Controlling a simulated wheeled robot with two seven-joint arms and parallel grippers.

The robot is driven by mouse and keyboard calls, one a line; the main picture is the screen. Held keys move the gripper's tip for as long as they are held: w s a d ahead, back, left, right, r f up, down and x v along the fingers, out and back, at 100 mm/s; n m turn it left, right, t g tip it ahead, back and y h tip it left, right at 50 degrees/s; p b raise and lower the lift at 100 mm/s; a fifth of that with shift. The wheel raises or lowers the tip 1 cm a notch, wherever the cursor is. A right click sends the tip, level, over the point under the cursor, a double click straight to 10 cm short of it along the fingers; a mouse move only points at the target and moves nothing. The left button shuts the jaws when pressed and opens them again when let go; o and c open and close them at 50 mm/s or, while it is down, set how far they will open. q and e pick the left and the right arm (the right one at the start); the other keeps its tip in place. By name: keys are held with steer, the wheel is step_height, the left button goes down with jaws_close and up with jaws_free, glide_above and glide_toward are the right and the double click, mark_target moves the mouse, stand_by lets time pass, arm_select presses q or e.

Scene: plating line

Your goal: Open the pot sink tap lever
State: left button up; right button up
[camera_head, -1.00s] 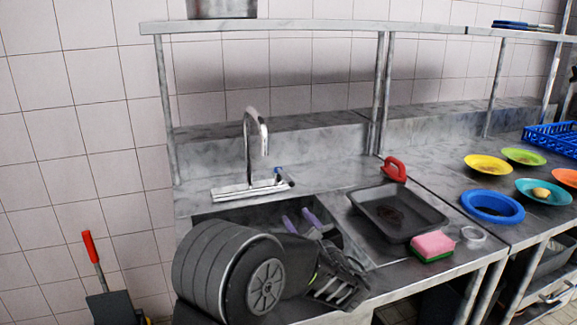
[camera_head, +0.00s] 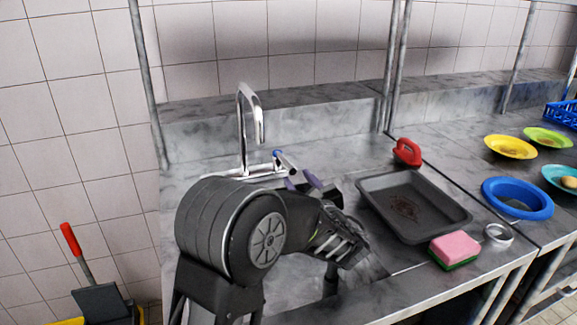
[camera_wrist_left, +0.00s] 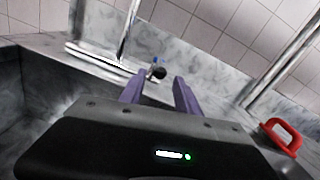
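The pot sink tap (camera_head: 250,125) is a chrome gooseneck on a flat base behind the sink. Its small lever (camera_head: 284,160), with a blue mark, sticks out at the right end of the base. The lever also shows in the left wrist view (camera_wrist_left: 157,70), ahead of and between the fingers. My left gripper (camera_head: 302,181) has purple fingers and is just in front of the lever. In the left wrist view the fingers (camera_wrist_left: 158,88) are apart with nothing held between them. Contact with the lever cannot be told. My right gripper is not in view.
A dark tray (camera_head: 412,207) with brown residue lies to the right. Near it are a red-handled object (camera_head: 407,152), a pink and green sponge (camera_head: 455,249) and a blue bowl (camera_head: 517,198). My left arm hides much of the sink.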

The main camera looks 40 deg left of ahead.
mark_target(289, 163)
arm_select(q)
steer(key=x, duration=0.7)
steer(key=shift+w+a+p, duration=0.15)
steer(key=shift+a+p, duration=0.15)
steer(key=shift+p, duration=0.05)
jaws_close()
stand_by(1.1)
